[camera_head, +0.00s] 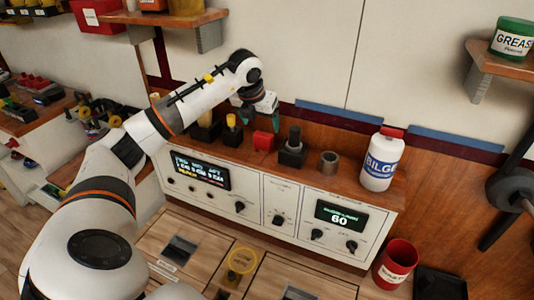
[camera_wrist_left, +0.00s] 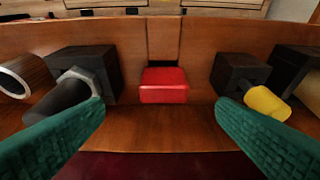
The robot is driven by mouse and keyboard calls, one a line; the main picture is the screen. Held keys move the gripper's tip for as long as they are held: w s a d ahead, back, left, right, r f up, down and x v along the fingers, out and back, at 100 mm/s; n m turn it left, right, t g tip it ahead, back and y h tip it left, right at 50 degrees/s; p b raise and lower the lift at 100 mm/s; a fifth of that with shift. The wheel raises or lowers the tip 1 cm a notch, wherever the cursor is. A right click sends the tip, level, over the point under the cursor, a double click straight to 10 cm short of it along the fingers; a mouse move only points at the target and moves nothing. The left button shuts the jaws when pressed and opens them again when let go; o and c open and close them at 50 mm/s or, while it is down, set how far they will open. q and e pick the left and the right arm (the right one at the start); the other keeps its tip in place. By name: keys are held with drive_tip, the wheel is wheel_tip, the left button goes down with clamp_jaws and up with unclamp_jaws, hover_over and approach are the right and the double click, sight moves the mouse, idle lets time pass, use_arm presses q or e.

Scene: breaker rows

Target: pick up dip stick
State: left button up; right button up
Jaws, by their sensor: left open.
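No part is labelled as a dip stick, and I cannot tell for sure which one it is. A small red block (camera_head: 263,141) sits on the wooden ledge behind the panel. In the left wrist view the red block (camera_wrist_left: 163,85) lies centred between my fingers, beyond their tips. On either side stand a dark post in a black base (camera_head: 293,148) and a yellow-topped post in a black base (camera_head: 231,132). My left gripper (camera_head: 258,117) is open and empty above the ledge, near the red block. My right gripper is not in view.
A grey ring-like cup (camera_head: 329,161) and a white bilge bottle (camera_head: 381,161) stand farther right on the ledge. The control panel (camera_head: 265,205) fronts it. A red bin (camera_head: 396,263) stands at lower right, and a wall shelf (camera_head: 490,60) holds a grease tub.

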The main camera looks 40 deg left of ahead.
sight(262, 135)
use_arm(q)
drive_tip(key=x, duration=0.4)
drive_tip(key=shift+f, duration=0.1)
drive_tip(key=x, duration=0.3)
drive_tip(key=p+x, duration=0.1)
drive_tip(key=x, duration=0.1)
drive_tip(key=shift+s+a+f, duration=0.1)
drive_tip(key=shift+s+a, duration=0.05)
drive_tip(key=shift+a, duration=0.1)
drive_tip(key=shift+c, duration=0.3)
drive_tip(key=c, duration=1.4)
